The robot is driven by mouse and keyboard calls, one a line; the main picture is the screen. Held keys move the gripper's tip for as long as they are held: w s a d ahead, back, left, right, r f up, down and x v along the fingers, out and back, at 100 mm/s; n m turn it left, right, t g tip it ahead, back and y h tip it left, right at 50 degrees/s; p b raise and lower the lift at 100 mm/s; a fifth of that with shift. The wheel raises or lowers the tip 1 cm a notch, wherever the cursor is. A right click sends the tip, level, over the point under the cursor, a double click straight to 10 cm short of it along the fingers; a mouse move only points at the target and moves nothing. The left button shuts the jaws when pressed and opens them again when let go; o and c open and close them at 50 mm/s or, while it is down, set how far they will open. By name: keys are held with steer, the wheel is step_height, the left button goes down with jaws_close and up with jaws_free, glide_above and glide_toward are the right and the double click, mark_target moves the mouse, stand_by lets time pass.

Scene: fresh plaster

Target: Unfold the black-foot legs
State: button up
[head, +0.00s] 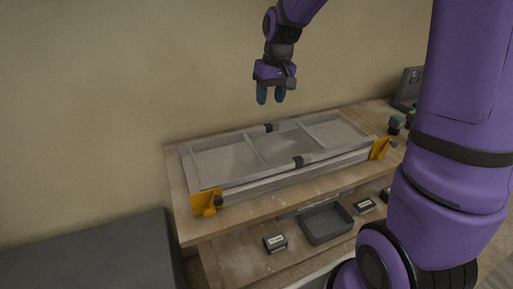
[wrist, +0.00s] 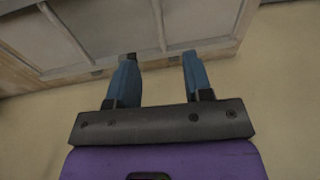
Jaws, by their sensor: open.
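A pale grey folding table or frame (head: 218,160) lies flat on a wooden bench, its framed underside facing up with cross bars. Two black pieces sit on its long sides, one at the far edge (head: 269,128) and one at the near edge (head: 298,161); I cannot tell whether they are leg feet. Yellow brackets hold its left (head: 205,201) and right (head: 380,148) ends. My gripper (head: 270,97) is open and empty, above and behind the frame near the wall. In the wrist view its blue fingers (wrist: 158,75) are apart, with the frame (wrist: 190,22) beyond them.
The wooden bench (head: 180,187) stands against a plain wall. A grey tray (head: 326,224) and small labelled boxes (head: 275,243) sit on its lower shelf. A dark grey block (head: 90,255) stands at the left. Small items (head: 395,124) lie at the bench's right end.

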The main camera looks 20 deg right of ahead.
steer(key=g+y, duration=0.1)
glide_toward(256, 149)
steer(key=f, duration=0.6)
steer(key=a+f, duration=0.1)
steer(key=f, duration=0.2)
steer(key=shift+w+a+f, duration=0.1)
steer(key=shift+w+a, duration=0.05)
steer(key=shift+w, duration=0.15)
jaws_close()
